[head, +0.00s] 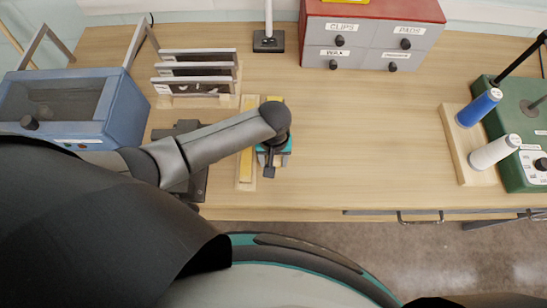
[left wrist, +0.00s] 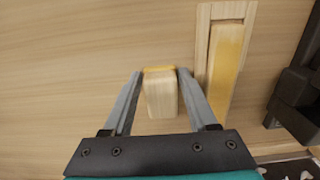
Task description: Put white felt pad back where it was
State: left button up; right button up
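I cannot make out a white felt pad in either view. The drawer labelled PADS (head: 408,31) is closed in the cabinet at the back. My left gripper (head: 271,172) is over the table, just right of a wooden tray. In the left wrist view the gripper (left wrist: 160,72) has its fingertips against both sides of a small wooden block (left wrist: 161,98) with a yellow edge. The block's underside is hidden. My right gripper is not in view.
The wooden tray (head: 241,183) holds a yellow strip (left wrist: 225,65). A wooden rack (head: 205,101) stands behind it, and a blue-grey box (head: 122,108) is at left. The middle of the table is clear.

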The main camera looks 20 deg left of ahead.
pick_arm(q)
jog(key=shift+o, duration=1.3)
notch_tip(320, 180, up, 12)
jog(key=p, duration=0.2)
jog(key=shift+r+p, duration=0.2)
jog(key=shift+p, duration=0.15)
